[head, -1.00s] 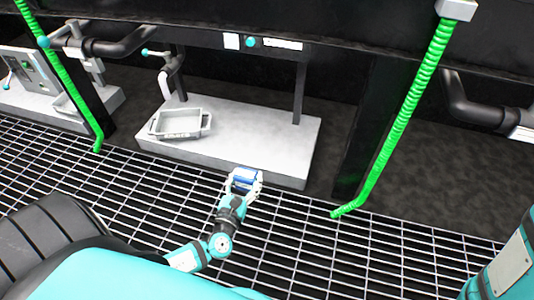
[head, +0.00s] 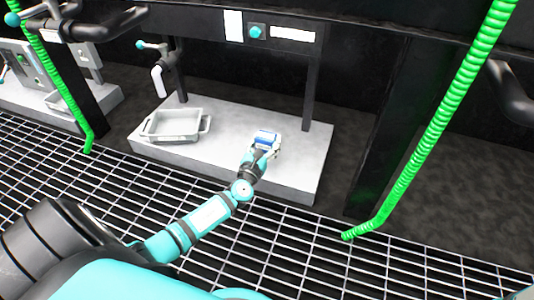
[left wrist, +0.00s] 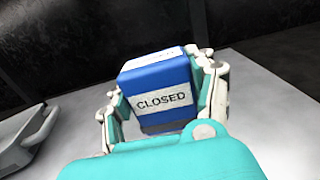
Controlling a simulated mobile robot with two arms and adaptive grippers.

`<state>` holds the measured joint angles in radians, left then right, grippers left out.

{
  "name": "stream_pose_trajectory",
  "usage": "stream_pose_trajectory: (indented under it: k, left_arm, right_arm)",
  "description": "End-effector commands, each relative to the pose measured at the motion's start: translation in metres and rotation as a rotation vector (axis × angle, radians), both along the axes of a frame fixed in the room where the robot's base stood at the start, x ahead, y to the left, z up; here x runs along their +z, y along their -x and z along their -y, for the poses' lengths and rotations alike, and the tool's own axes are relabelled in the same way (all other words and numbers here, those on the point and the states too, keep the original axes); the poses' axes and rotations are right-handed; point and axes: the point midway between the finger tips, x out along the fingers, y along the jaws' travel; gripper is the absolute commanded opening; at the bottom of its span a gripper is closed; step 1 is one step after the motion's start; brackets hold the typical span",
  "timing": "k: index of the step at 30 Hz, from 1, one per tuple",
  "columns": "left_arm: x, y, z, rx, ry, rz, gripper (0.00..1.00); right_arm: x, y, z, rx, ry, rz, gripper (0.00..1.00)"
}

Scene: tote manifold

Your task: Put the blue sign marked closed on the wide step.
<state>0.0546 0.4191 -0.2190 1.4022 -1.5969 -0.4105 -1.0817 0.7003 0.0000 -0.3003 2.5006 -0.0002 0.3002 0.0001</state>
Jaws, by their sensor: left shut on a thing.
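The blue sign (left wrist: 158,88) has a white label reading CLOSED, clear in the left wrist view. In the head view the sign (head: 265,137) shows small, blue and white. My left gripper (head: 264,147) is shut on it, with fingers on both sides of the sign in the left wrist view (left wrist: 163,100). The wide step (head: 230,135) is a pale grey slab; the sign is over its right half. I cannot tell whether the sign touches the step. My right gripper is not in view.
A grey tray (head: 172,138) with handles stands on the left part of the step. A tap (head: 160,75) hangs above it at the back. Dark posts and a green hose (head: 440,120) stand to the right. The step's right part is clear.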

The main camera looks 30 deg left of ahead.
Motion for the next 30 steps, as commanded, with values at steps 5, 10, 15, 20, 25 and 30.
stream_pose_trajectory:
  k: [5,10,15,20,25,30]
  left_arm:
    - [-0.003,-0.011,-0.003,-0.001,0.002,-0.001,0.22]
    - [-0.024,-0.010,-0.003,-0.001,0.001,-0.001,0.22]
    - [-0.039,-0.011,-0.003,0.000,0.001,0.000,0.22]
    - [-0.035,-0.010,-0.003,0.000,0.001,0.000,0.22]
    - [-0.038,-0.010,-0.003,-0.001,-0.001,-0.002,0.22]
    - [-0.039,-0.010,-0.003,-0.001,0.000,-0.002,0.76]
  right_arm:
    - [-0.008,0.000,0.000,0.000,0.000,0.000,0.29]
    - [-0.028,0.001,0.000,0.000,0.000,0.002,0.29]
    - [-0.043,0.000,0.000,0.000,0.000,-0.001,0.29]
    - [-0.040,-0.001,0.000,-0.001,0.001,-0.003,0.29]
    - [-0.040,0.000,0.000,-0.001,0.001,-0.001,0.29]
    - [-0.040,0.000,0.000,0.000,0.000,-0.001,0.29]
